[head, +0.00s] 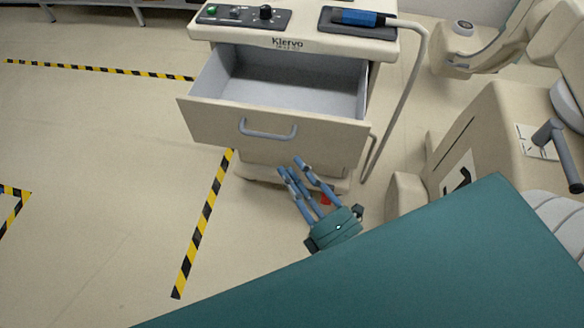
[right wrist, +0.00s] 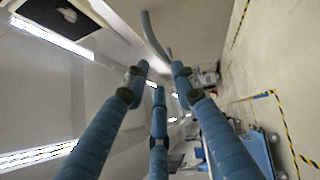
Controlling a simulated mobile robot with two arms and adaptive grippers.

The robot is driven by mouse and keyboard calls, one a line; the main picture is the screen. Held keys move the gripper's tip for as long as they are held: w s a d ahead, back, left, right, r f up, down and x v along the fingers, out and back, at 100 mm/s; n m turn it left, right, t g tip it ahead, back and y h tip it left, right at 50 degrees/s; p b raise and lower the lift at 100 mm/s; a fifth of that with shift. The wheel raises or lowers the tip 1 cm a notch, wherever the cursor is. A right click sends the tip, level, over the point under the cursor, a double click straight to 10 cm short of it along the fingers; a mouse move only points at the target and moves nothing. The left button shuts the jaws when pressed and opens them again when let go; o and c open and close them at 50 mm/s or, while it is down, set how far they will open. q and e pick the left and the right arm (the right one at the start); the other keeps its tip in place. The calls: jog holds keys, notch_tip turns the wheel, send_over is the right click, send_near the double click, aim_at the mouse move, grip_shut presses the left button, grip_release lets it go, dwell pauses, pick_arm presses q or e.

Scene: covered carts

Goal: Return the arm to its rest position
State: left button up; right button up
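My right gripper (head: 293,166) has blue jointed fingers and a teal palm. In the head view it is in front of the cart's drawer front, with its fingertips a little below and right of the grey drawer handle (head: 268,134). Its fingers (right wrist: 160,75) are spread apart with nothing between them in the right wrist view. A grey curved bar (right wrist: 152,35), which looks like the handle, shows just beyond the fingertips, not visibly held. The rest of my right arm is hidden in the head view. My left arm and gripper are not in view.
The cream cart (head: 290,45) has its drawer (head: 290,98) pulled open and empty. A hose (head: 408,90) hangs at its right side. A cream chair-like unit (head: 495,130) stands to the right. The floor (head: 100,160) at left is clear, with yellow-black tape (head: 205,222).

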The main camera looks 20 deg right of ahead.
dwell(0.3)
jog(key=s+f+m+g+h, duration=0.1)
jog(key=s+f+m+g, duration=0.25)
jog(key=f, duration=0.95)
jog(key=s+f+m+g, duration=0.3)
jog(key=f+m, duration=0.2)
jog(key=f, duration=0.7)
jog(key=s+f+m+g+h, duration=0.1)
jog(key=s+f+m+g, duration=0.3)
jog(key=f, duration=0.9)
jog(key=s+d+f+m+g+h, duration=0.1)
jog(key=s+d+f+m+g, duration=0.2)
jog(key=s+f, duration=0.4)
jog(key=s+d+f+m+g, duration=0.4)
jog(key=s+f, duration=0.4)
jog(key=s, duration=0.7)
jog(key=shift+d+g+h, duration=0.2)
jog(key=shift+g+h, duration=0.15)
jog(key=shift+h, duration=0.05)
